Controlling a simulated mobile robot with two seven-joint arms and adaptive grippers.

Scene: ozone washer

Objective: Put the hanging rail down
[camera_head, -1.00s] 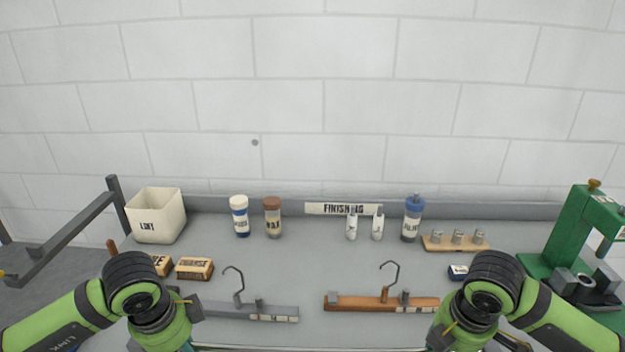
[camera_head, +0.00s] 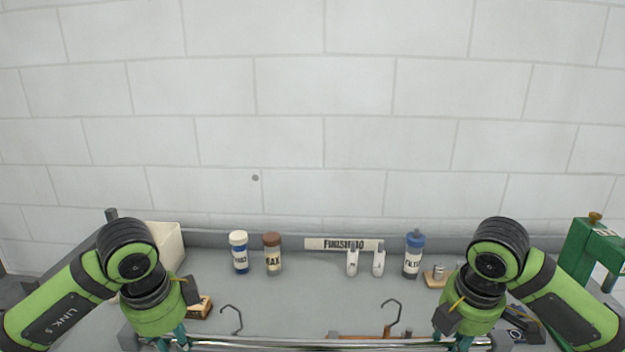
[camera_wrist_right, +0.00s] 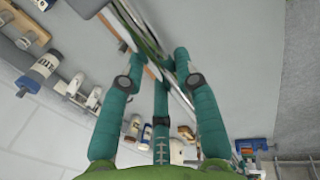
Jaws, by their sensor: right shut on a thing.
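The hanging rail (camera_head: 330,345) is a shiny metal bar running left to right along the bottom edge of the head view. My right gripper (camera_head: 460,343) is shut on its right part. In the right wrist view, the teal fingers of this gripper (camera_wrist_right: 153,50) are around the bar. My left gripper (camera_head: 172,342) is at the rail's left end. Its fingertips are cut off by the picture's bottom edge, so its grip is unclear. Both arms hold at similar height, and the rail looks level. What lies under the rail is out of view.
Behind the rail are a dark hanger hook (camera_head: 232,318) and a wooden hanger (camera_head: 388,330). Several bottles, including a blue-capped one (camera_head: 413,258), stand along the back. A white bin (camera_head: 167,243) is at left, a green press (camera_head: 590,255) at right. The bench middle is clear.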

